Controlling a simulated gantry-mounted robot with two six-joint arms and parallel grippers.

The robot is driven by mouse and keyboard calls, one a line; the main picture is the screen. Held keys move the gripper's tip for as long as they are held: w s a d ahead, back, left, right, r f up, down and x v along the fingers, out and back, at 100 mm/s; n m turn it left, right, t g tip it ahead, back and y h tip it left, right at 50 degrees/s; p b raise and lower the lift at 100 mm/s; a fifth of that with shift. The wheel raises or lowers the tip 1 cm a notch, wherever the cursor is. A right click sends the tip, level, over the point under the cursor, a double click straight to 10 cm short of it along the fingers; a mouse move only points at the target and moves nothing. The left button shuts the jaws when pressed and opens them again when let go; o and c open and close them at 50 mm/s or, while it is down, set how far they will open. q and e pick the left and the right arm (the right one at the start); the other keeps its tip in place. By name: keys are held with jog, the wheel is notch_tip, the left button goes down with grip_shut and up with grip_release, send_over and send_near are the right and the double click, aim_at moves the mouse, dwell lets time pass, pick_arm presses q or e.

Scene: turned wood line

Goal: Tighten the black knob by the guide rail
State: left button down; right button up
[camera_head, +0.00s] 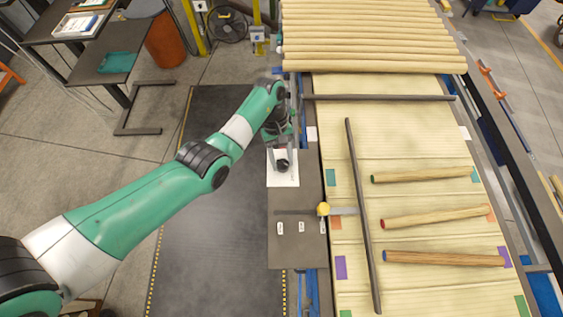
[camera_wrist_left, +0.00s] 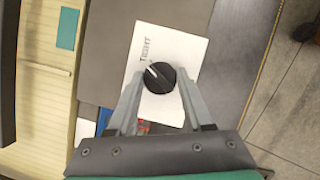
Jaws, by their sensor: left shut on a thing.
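The black knob (camera_head: 282,165) sits on a white plate (camera_head: 289,181) on the grey panel left of the conveyor. In the left wrist view the knob (camera_wrist_left: 156,79) is round, with a white pointer line toward its upper-left edge. The word TIGHT is printed on the white plate (camera_wrist_left: 186,48), just above the knob. My left gripper (camera_head: 281,157) reaches down over the plate. Its two fingers (camera_wrist_left: 158,84) are shut on the knob, one on each side. A long dark guide rail (camera_head: 361,215) lies slantwise over the belt. My right gripper is not in view.
A yellow-knobbed lever (camera_head: 323,209) and small labels are on the grey panel (camera_head: 285,253) nearer me. Turned sticks (camera_head: 443,259) lie on the slatted belt (camera_head: 430,290) beside coloured patches. A dark crossbar (camera_head: 385,97) spans the belt before stacked dowels (camera_head: 370,50).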

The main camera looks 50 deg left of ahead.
pick_arm(q)
jog(key=shift+f+m+g+b, duration=0.2)
jog(key=shift+m+g+b, duration=0.1)
jog(key=shift+m+b, duration=0.75)
jog(key=shift+d+r+m+b, duration=0.15)
jog(key=shift+m+b, duration=0.1)
jog(key=shift+b, duration=0.35)
jog(key=shift+c, duration=1.5)
grip_release()
